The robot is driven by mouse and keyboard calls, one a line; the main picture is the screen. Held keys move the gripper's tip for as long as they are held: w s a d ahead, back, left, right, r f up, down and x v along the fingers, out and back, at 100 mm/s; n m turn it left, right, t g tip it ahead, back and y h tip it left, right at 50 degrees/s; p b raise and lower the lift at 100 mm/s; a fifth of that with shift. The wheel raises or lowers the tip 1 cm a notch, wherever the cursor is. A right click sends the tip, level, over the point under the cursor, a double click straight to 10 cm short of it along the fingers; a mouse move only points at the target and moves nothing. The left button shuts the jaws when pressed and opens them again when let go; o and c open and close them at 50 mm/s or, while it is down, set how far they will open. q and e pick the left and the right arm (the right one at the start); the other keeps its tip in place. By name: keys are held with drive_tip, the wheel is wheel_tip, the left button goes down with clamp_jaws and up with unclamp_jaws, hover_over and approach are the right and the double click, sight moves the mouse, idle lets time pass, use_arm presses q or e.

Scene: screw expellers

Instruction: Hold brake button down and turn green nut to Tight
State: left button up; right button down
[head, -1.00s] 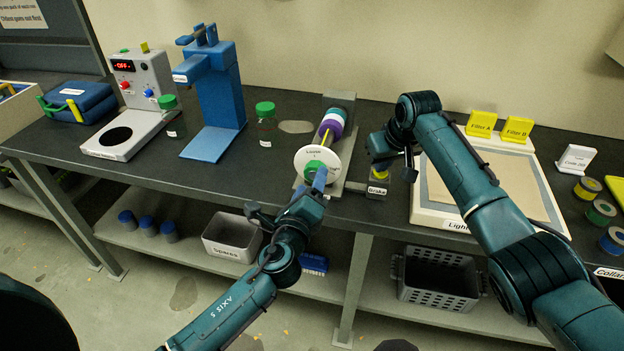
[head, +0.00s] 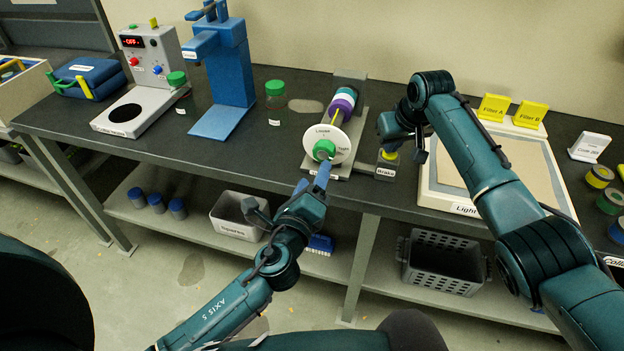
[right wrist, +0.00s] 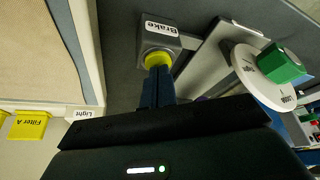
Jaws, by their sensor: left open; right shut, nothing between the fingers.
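The green nut (head: 324,150) sits at the centre of a white disc (head: 344,137) marked Loose and Tight, on the end of the spool shaft. My left gripper (head: 321,174) is open, just in front of and below the nut, apparently clear of it. The brake box (head: 385,172) with its yellow button (head: 389,155) stands right of the disc. My right gripper (right wrist: 158,76) is shut and empty, its fingertips at the yellow button (right wrist: 157,59), seemingly touching it. I cannot tell how far the button is pressed. The nut (right wrist: 281,66) also shows in the right wrist view.
A light box (head: 450,190) stands right of the brake box, with yellow filter blocks (head: 494,107) behind it. A green-capped jar (head: 275,103) and a blue press (head: 217,122) stand to the left. The bench front edge runs below the disc.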

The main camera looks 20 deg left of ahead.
drive_tip(key=shift+r+p, duration=1.55)
drive_tip(key=shift+p, duration=0.05)
wheel_tip(320, 180, up, 3)
drive_tip(key=shift+f+p, duration=0.15)
drive_tip(key=shift+p, duration=0.9)
drive_tip(key=shift+r, duration=1.1)
